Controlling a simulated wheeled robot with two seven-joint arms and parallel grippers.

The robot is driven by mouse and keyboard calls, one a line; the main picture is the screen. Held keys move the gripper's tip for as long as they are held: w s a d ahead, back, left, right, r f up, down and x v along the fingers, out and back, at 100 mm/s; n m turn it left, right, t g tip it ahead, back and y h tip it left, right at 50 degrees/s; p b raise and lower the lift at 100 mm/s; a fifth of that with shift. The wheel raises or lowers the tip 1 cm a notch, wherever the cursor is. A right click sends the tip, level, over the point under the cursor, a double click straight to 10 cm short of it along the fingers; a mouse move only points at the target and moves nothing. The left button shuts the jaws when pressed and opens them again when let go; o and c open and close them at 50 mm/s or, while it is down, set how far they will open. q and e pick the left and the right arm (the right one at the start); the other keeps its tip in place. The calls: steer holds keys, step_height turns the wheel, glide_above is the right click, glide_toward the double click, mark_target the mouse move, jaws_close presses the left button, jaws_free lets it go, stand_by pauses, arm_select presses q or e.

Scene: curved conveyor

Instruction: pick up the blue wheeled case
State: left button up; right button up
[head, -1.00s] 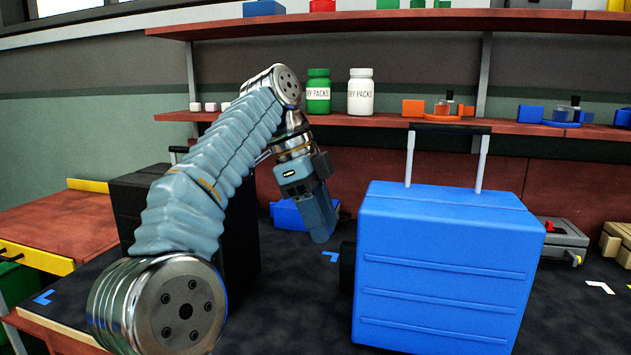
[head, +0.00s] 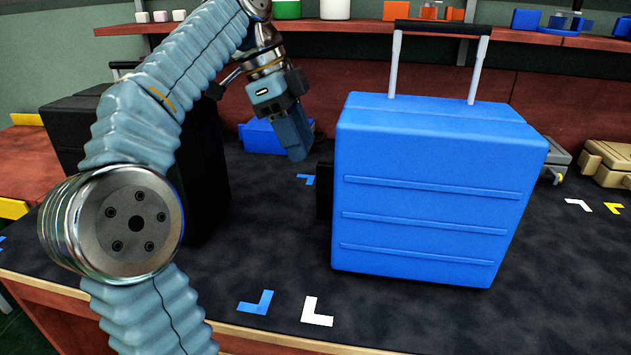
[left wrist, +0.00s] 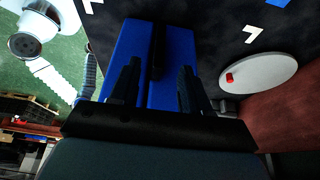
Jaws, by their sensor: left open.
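The blue wheeled case (head: 430,190) stands upright on the dark table, right of centre in the head view. Its pull handle (head: 443,27) is raised, with two light posts and a black grip. My left gripper (head: 300,155) is left of the case, pointing down, apart from it and empty. In the left wrist view, the left gripper's two dark fingers (left wrist: 157,85) are spread. Beyond them is a blue body, apparently the case (left wrist: 128,45), with a dark bar running across it between the fingers. My right gripper is not in view.
A black case (head: 75,130) stands at left, partly behind my left arm. A small blue box (head: 262,137) lies behind my gripper. A grey case (head: 556,160) and a beige case (head: 605,163) are at right. A shelf (head: 345,30) runs behind.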

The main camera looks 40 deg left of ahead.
mark_target(317, 179)
arm_select(q)
steer(key=b+x, duration=0.2)
steer(key=x, duration=0.8)
steer(key=shift+f+b, duration=0.15)
steer(key=shift+b, duration=0.15)
steer(key=shift+c, duration=0.3)
jaws_close()
stand_by(0.7)
